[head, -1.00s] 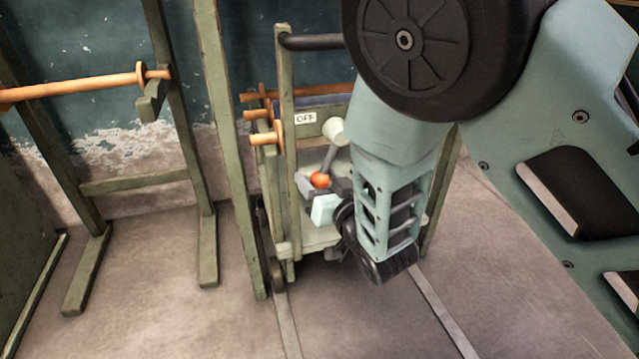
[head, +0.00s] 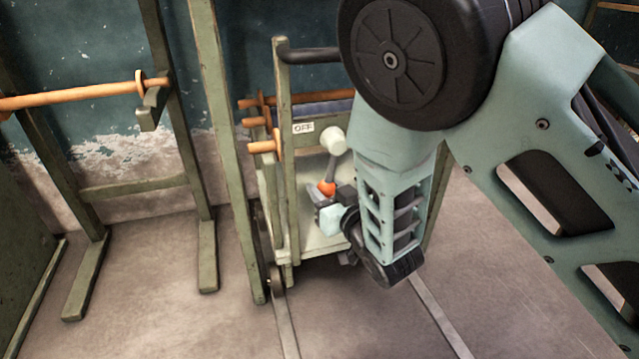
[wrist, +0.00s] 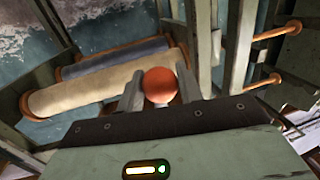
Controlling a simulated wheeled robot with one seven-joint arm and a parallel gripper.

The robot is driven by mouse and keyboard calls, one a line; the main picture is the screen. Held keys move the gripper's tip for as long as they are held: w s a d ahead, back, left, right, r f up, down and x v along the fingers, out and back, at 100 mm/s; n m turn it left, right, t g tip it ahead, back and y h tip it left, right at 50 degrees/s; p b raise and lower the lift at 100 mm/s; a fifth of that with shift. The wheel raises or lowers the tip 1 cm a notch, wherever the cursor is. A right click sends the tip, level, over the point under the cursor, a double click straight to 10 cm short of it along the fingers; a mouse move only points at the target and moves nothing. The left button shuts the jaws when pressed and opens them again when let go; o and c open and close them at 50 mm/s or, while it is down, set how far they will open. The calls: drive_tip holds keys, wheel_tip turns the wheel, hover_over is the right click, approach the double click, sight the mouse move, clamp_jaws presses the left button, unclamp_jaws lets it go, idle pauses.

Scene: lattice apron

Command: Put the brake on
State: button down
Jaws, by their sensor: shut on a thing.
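The brake lever (head: 332,168) is a grey rod with an orange ball knob (head: 327,188), on the green cart (head: 285,160). A small white sign reading "OFF" (head: 303,127) is on the cart to the upper left of the lever. My gripper (head: 326,193) is shut on the orange knob, which it partly hides in the head view. In the wrist view the knob (wrist: 160,86) sits between the two fingers of my gripper (wrist: 161,92), with one finger on each side.
A cream roll (wrist: 105,87) and a blue roll (wrist: 110,58) lie on the cart. Orange pegs (head: 265,146) stick out at its left. A green rack (head: 205,235) with an orange rod (head: 75,96) stands left. Open floor (head: 140,300) lies in front.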

drive_tip(key=shift+w+d+r+n+g+h+p, duration=0.1)
drive_tip(key=shift+w+d+n+h+p, duration=0.15)
drive_tip(key=shift+d+n+p, duration=0.75)
drive_tip(key=shift+w+d+r+n+g+h+p, duration=0.1)
drive_tip(key=shift+w+d+n+h+p, duration=0.15)
drive_tip(key=shift+d+n+p, duration=0.75)
drive_tip(key=shift+w+d+r+n+g+h+p, duration=0.1)
drive_tip(key=shift+w+d+n+h+p, duration=0.15)
drive_tip(key=shift+d+n+p, duration=0.75)
drive_tip(key=shift+w+a, duration=0.1)
drive_tip(key=c, duration=1)
unclamp_jaws()
drive_tip(key=shift+o, duration=0.2)
drive_tip(key=p+v, duration=1)
drive_tip(key=v, duration=0.7)
